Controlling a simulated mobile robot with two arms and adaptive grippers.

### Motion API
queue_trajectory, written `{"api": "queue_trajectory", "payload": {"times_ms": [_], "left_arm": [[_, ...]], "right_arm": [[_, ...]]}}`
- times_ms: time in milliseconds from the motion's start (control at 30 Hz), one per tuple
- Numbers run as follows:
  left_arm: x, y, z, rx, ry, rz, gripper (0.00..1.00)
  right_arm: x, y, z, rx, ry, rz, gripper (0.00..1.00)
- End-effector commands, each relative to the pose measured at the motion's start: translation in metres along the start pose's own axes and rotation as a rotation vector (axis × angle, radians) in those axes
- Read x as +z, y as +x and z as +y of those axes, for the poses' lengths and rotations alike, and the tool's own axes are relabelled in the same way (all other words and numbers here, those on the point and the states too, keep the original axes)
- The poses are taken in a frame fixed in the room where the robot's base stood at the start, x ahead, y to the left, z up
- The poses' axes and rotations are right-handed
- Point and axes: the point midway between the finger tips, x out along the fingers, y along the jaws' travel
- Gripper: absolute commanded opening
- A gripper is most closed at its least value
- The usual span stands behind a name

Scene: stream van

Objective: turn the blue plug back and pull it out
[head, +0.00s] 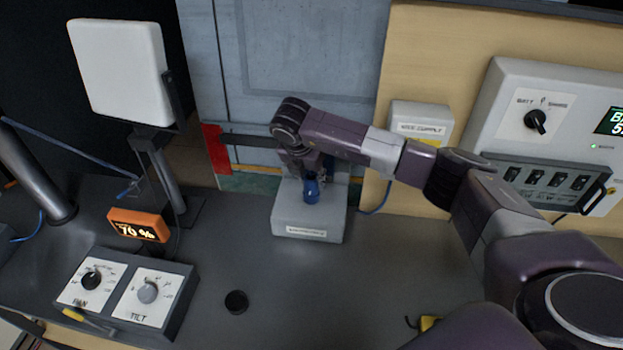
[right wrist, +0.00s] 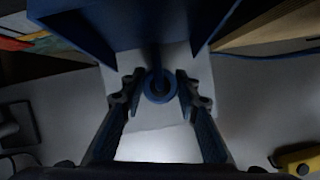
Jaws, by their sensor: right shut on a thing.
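The blue plug (head: 311,190) stands upright on top of a light grey box (head: 310,222) with a label on its front. My right gripper (head: 310,178) reaches down onto the plug from above and is shut on it. In the right wrist view the round blue plug (right wrist: 160,86) sits between the two fingertips (right wrist: 160,92), over the pale box top. The plug's lower end and its socket are hidden, so I cannot tell how it is turned. My left gripper is not in view.
A white panel on a stand (head: 120,75) and an orange display (head: 138,225) are at left. A pan and tilt box (head: 130,292) and a black round piece (head: 236,301) are in front. A white switch panel (head: 545,120) is at right.

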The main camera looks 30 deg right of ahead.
Motion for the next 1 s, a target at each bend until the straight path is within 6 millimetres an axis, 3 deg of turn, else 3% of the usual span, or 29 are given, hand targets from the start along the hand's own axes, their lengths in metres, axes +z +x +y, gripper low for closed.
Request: {"api": "queue_trajectory", "payload": {"times_ms": [1000], "left_arm": [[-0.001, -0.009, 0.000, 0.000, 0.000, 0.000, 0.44]], "right_arm": [[0.010, -0.023, 0.000, 0.000, 0.000, -0.001, 0.00]]}}
